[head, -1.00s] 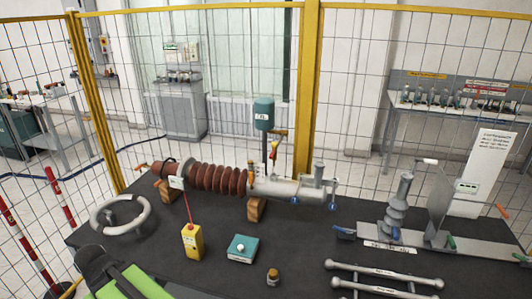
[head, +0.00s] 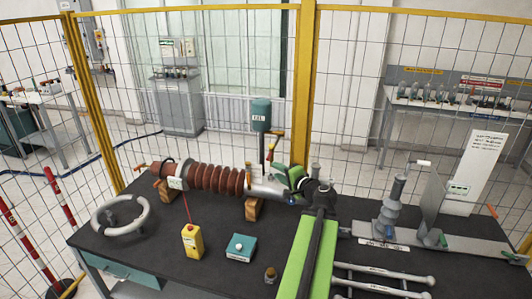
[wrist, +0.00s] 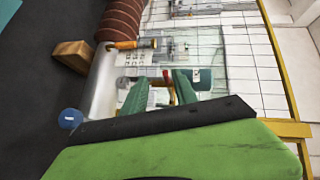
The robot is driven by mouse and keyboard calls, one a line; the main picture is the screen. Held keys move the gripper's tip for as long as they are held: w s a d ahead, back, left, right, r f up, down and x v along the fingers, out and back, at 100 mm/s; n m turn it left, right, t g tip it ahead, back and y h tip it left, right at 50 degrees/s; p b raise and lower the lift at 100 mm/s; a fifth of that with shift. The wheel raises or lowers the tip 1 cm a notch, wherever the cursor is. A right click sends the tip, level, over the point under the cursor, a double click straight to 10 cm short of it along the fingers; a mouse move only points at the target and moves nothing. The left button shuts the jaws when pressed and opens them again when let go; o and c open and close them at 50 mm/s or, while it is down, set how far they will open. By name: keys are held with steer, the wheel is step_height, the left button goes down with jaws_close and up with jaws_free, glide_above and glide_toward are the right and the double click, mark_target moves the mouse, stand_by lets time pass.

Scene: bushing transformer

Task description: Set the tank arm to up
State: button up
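The teal tank (head: 261,114) stands upright on a dark post behind the grey metal end of the bushing (head: 265,188). Beside the post is a yellow-handled lever (head: 276,134), with a red and yellow part below it. I cannot tell which piece is the tank arm. In the wrist view, the tank (wrist: 203,79) lies beyond the green fingers, and a red-ended part (wrist: 167,77) shows between their tips. An orange-handled lever (wrist: 125,44) is farther up-left. My gripper (head: 284,172) is open, at the bushing's right end, hiding part of it. Contact cannot be told.
The brown ribbed bushing (head: 215,178) rests on wooden blocks. A yellow box (head: 192,241), a teal box (head: 241,248) and a grey ring (head: 120,215) lie on the dark table. A grey insulator (head: 392,208) stands right of my arm. A wire fence (head: 345,120) stands behind.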

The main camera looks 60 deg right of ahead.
steer(key=w+d+f+m+h+b, duration=0.1)
steer(key=w+d+b, duration=0.1)
steer(key=w+d, duration=0.7)
steer(key=w, duration=0.3)
steer(key=shift+w+d+f, duration=0.15)
steer(key=shift+w+d, duration=0.05)
steer(key=shift+d, duration=0.15)
jaws_close()
stand_by(1.1)
